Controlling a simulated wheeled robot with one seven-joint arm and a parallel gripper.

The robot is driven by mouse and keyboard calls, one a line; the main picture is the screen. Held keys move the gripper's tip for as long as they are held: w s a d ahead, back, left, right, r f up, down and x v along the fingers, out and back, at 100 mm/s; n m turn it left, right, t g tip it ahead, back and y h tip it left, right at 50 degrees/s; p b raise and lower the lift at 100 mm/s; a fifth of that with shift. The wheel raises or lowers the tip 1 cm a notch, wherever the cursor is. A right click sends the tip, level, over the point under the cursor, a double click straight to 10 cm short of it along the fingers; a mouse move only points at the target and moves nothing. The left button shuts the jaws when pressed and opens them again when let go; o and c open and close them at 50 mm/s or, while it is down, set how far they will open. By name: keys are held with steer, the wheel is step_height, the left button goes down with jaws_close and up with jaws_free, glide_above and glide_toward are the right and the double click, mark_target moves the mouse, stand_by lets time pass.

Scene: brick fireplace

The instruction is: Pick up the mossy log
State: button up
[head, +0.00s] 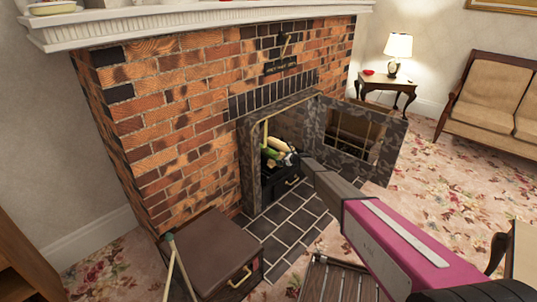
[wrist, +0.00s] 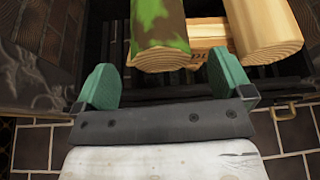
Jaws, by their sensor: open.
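The mossy log (wrist: 160,25) is brown with bright green patches, and its pale cut end faces me in the wrist view. It lies with other logs in the fireplace grate; in the head view a green-topped log (head: 270,153) shows there, small. My gripper (wrist: 160,68) is open, with its two green fingers apart. The near end of the mossy log shows between and just beyond the fingertips, and nothing is held. I cannot tell whether a finger touches a log. In the head view my arm reaches to the fireplace opening.
A plain pale log (wrist: 265,28) lies close by the right finger. Another light log (wrist: 195,55) lies crosswise beneath. The black grate (wrist: 135,92) is below. The patterned fireplace door (head: 395,150) stands open at right. A brown box (head: 210,255) sits at the hearth's left.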

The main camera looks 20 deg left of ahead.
mark_target(281, 158)
steer(key=x, duration=0.4)
steer(key=shift+w+a+f, duration=0.25)
steer(key=c, duration=1.4)
steer(key=shift+o, duration=0.2)
steer(key=shift+r, duration=0.1)
